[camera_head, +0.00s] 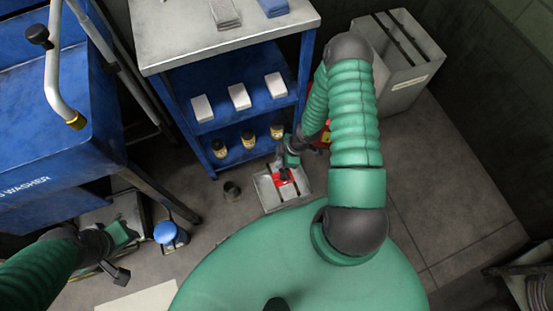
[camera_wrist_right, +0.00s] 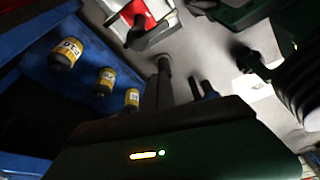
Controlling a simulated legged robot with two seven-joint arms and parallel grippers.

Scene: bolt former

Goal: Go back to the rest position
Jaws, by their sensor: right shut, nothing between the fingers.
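My right arm arches over from my body, and its gripper (camera_head: 285,171) hangs low in front of the blue shelf cart, shut and empty. It is over or near a grey tray (camera_head: 270,199) with a red part (camera_head: 279,182) on the floor; I cannot tell if they touch. In the right wrist view the red and white thing (camera_wrist_right: 160,12) shows at the top. My left gripper (camera_head: 119,274) is at the lower left, near a blue-lidded container (camera_head: 170,235); its jaw opening is unclear.
A blue cart (camera_head: 235,75) with a grey top holds white boxes and yellow-labelled bottles (camera_head: 219,148), also in the right wrist view (camera_wrist_right: 105,81). A blue washer (camera_head: 55,120) stands left, a grey bin (camera_head: 400,50) at the back right. Floor at right is clear.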

